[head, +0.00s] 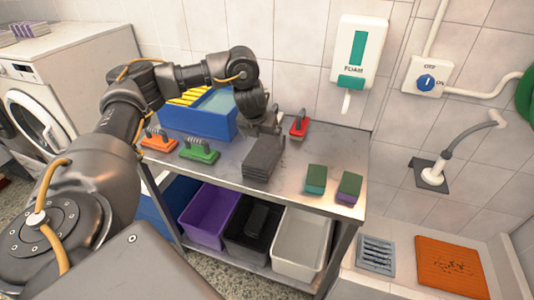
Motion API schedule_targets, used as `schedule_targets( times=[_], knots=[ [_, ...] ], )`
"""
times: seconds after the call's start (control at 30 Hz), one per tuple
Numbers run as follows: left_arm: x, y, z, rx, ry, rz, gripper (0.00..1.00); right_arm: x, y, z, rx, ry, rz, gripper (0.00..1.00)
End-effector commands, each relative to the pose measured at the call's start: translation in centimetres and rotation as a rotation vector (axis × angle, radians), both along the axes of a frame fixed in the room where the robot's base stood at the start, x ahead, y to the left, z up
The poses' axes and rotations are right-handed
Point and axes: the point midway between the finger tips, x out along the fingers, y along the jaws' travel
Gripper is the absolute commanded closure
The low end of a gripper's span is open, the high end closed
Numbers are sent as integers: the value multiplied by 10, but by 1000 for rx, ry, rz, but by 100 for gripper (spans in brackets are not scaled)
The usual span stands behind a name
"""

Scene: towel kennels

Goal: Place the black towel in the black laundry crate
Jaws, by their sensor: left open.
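A folded dark grey-black towel stack (263,160) lies on the metal table near its front edge. My left gripper (264,131) is open, pointing down just above and behind the stack; whether its fingers touch it I cannot tell. The black laundry crate (236,246) stands on the lower shelf below the stack, between a purple and a pale grey crate. A dark folded item (257,217) is inside the black crate. My right gripper is not in view.
The purple crate (206,222) and pale grey crate (301,244) flank the black one. Orange (159,143), green (199,152) and red (299,127) brushes, two sponges (316,178) (349,187) and a blue bin (205,122) occupy the tabletop. The table edge overhangs the crates.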

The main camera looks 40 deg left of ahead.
Motion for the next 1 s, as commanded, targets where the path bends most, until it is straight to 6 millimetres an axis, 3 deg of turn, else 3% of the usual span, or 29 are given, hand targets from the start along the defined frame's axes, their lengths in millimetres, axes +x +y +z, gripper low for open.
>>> schedule_targets(
  times=[0.1, 0.23, 0.57, 0.8, 1.0],
  knots=[
    [7, -1, -23, -3, 5, -3, 0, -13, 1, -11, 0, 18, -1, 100],
    [14, 2, -39, -2, 6, -3, 0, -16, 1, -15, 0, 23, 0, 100],
    [18, 6, -50, 0, 2, -1, 0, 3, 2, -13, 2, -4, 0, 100],
    [24, 13, -82, 0, 5, 1, 0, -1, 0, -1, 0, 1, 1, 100],
    [30, 15, -97, 0, 2, 0, 0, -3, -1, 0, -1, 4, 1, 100]
  ],
)
